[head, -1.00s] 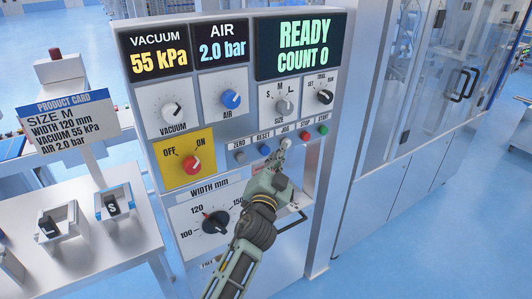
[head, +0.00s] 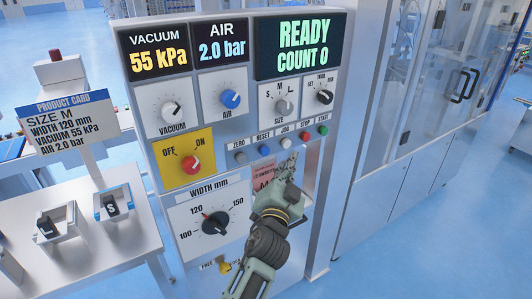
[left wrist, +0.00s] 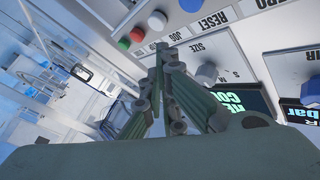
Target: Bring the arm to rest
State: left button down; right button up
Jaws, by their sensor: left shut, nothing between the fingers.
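My left gripper (head: 286,166) is shut and empty in front of the control panel (head: 250,135), just below its row of buttons. In the left wrist view its fingers (left wrist: 160,55) meet at the tips near the buttons; whether they touch the panel I cannot tell. The display (head: 302,47) reads READY, COUNT 0. The white JOG button (head: 285,143) shows just above the fingertips, with the red STOP button (head: 304,138) and green START button (head: 323,130) to its right. My right gripper is out of view.
The product card (head: 70,120) stands at the left behind a white table (head: 105,240) with small trays. The width knob (head: 215,223) and a yellow lock knob (head: 225,267) are left of my arm. A glass-doored cabinet (head: 400,150) is at the right; open floor lies below it.

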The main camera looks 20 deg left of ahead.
pick_arm(q)
jog(key=s+d+f+g+h, duration=0.1)
jog(key=s+f+g, duration=0.2)
jog(key=f, duration=1.3)
jog(key=s+d+f+g+h, duration=0.1)
jog(key=s+f+g, duration=0.2)
jog(key=f, duration=1.3)
jog(key=s+a+f+g+b, duration=0.1)
jog(key=s+f+g, duration=0.2)
jog(key=s+f, duration=0.6)
jog(key=s+a+f+g, duration=0.1)
jog(key=s+f+g, duration=0.1)
jog(key=s+f, duration=0.7)
jog(key=s+a+f+n+g, duration=0.1)
jog(key=s+a+f+g, duration=0.1)
jog(key=s+f, duration=0.4)
jog(key=s+a+f+n+g, duration=0.1)
jog(key=s+f, duration=0.5)
jog(key=s, duration=1.1)
jog(key=s+a+f+n+g, duration=0.1)
jog(key=s+a+f+g, duration=0.2)
jog(key=s+f, duration=0.3)
jog(key=s+g, duration=0.1)
jog(key=s, duration=0.4)
jog(key=shift+s+a+f+n, duration=0.2)
jog(key=shift+f+n, duration=0.1)
jog(key=shift+f, duration=0.1)
